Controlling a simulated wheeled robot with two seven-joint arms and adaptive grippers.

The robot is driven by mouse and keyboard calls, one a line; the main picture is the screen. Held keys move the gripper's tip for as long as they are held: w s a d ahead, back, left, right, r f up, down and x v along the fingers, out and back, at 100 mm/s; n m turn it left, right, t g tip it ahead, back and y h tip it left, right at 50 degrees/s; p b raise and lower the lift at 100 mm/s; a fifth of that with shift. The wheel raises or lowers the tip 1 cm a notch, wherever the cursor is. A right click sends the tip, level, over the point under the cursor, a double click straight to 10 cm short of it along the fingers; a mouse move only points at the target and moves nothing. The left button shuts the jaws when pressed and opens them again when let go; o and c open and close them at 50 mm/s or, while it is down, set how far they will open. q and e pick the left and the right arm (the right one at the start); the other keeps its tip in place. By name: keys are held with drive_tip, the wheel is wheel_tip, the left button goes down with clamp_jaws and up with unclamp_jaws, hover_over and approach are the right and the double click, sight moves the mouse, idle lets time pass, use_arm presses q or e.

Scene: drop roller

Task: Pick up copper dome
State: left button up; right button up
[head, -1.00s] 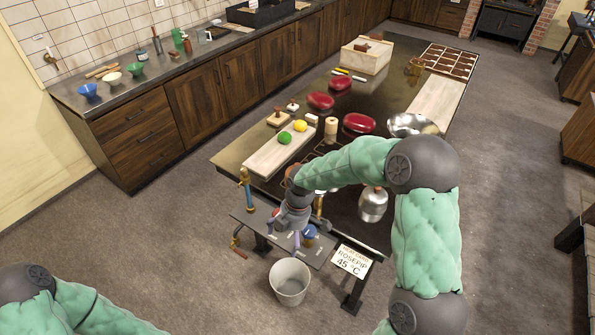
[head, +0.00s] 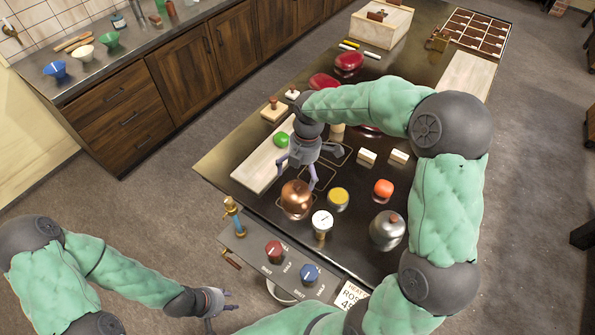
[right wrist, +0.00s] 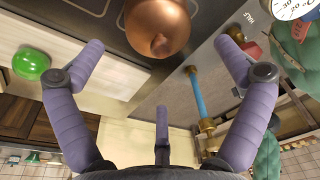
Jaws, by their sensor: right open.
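The copper dome (head: 296,198) is a rounded, shiny copper piece standing on the dark table top, close behind the control panel. My right gripper (head: 299,172) is open and empty just behind and above it, fingers pointing down. In the right wrist view the dome (right wrist: 157,22) shows at the top centre with its knob towards me, ahead of the spread purple fingers (right wrist: 160,62) and apart from them. My left gripper (head: 226,308) is open and empty at the lower left, away from the dome.
A yellow-topped jar (head: 338,198), a white dial gauge (head: 322,222) and a steel kettle-like pot (head: 387,229) stand right of the dome. The panel (head: 262,262) with red and blue knobs lies in front. A green ball (head: 282,140) rests on the pale board.

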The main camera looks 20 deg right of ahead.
sight(297, 190)
drive_tip(key=f, duration=0.4)
drive_tip(key=shift+s+a+f+b, duration=0.15)
drive_tip(key=shift+a+b, duration=0.15)
drive_tip(key=shift+b, duration=0.05)
drive_tip(key=shift+a+f+b, duration=0.15)
drive_tip(key=shift+f+b, duration=0.1)
drive_tip(key=shift+f, duration=1.2)
drive_tip(key=shift+a+f+b, duration=0.1)
drive_tip(key=shift+f+b, duration=0.15)
drive_tip(key=shift+f, duration=1.2)
drive_tip(key=c, duration=1)
drive_tip(key=shift+o, duration=0.2)
drive_tip(key=shift+r, duration=0.15)
